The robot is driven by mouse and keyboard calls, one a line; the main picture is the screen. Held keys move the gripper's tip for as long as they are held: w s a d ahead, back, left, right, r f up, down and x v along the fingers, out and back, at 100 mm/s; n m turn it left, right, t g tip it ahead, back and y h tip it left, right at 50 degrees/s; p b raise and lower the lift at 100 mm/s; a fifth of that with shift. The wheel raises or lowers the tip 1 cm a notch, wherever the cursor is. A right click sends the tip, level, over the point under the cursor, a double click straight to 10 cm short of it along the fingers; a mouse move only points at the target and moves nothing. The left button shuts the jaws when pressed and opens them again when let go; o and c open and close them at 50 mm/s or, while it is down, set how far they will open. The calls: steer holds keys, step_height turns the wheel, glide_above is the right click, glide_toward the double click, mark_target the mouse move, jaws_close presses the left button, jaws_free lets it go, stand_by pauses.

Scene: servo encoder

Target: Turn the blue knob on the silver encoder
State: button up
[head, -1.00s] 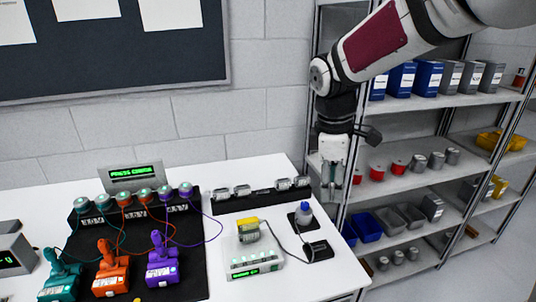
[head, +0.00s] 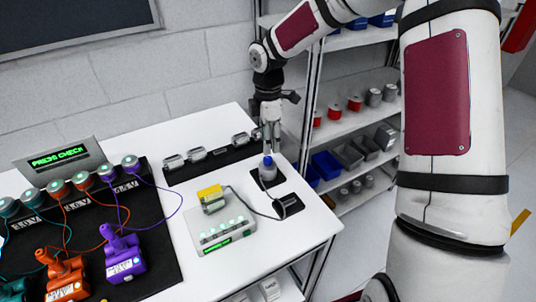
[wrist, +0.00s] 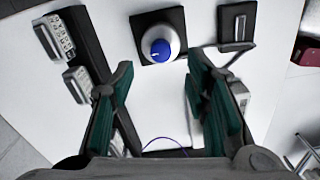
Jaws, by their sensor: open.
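The silver encoder (head: 268,173) stands on a small black pad on the white table, near its right edge. Its blue knob (head: 267,160) is on top, and in the wrist view the knob (wrist: 160,49) shows from above with a white mark. My gripper (head: 268,143) points down just above the encoder in the head view. In the wrist view my gripper (wrist: 163,78) is open and empty, its two green-lined fingers apart. There the knob lies beyond the fingertips, roughly midway between them. I cannot tell whether a finger touches the encoder.
A black strip with several grey connectors (head: 197,154) lies at the table's back edge. A lit box (head: 222,234) with a yellow-topped part and a cable to a black block (head: 289,206) stands in front. Purple (head: 122,262) and orange tools sit left. Shelves (head: 345,130) stand behind.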

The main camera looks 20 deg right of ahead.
mark_target(268, 158)
steer(key=shift+f, duration=3.2)
jaws_close()
